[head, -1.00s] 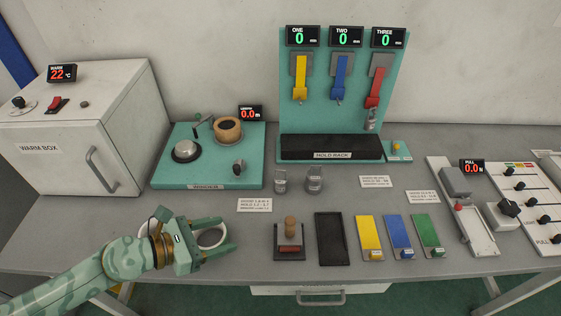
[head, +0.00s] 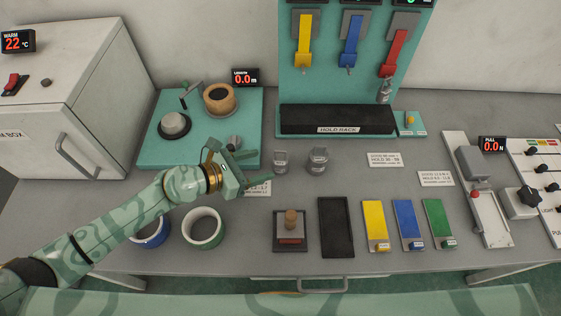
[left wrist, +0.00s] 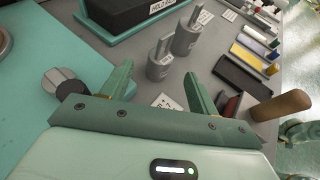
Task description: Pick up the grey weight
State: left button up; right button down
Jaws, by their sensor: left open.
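Two grey metal weights stand upright on the grey table below the hold rack. The smaller left weight (head: 281,162) is also in the left wrist view (left wrist: 158,67). The larger right weight (head: 317,162) shows behind it in the left wrist view (left wrist: 187,40). A third grey weight (head: 384,92) hangs from the red strip. My left gripper (head: 264,167) is open and empty, just left of the smaller weight. In the left wrist view that weight appears ahead, between the finger lines, with no visible contact. My right gripper is not in view.
The teal winder base (head: 155,155) with knobs is left of the gripper. The hold rack (head: 338,119) stands behind the weights. A white label lies partly under the gripper.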

aim_at(278, 160)
pick_arm(q)
jog(key=shift+w+d+f, duration=0.25)
jog(key=shift+d+f, duration=0.05)
jog(key=shift+d, duration=0.3)
jog(key=b+x, duration=0.1)
jog(key=x, duration=0.4)
jog(key=shift+f, duration=0.1)
jog(key=shift+s+a, duration=0.1)
jog(key=shift+c, duration=0.3)
grip_shut()
jog(key=shift+r, duration=0.2)
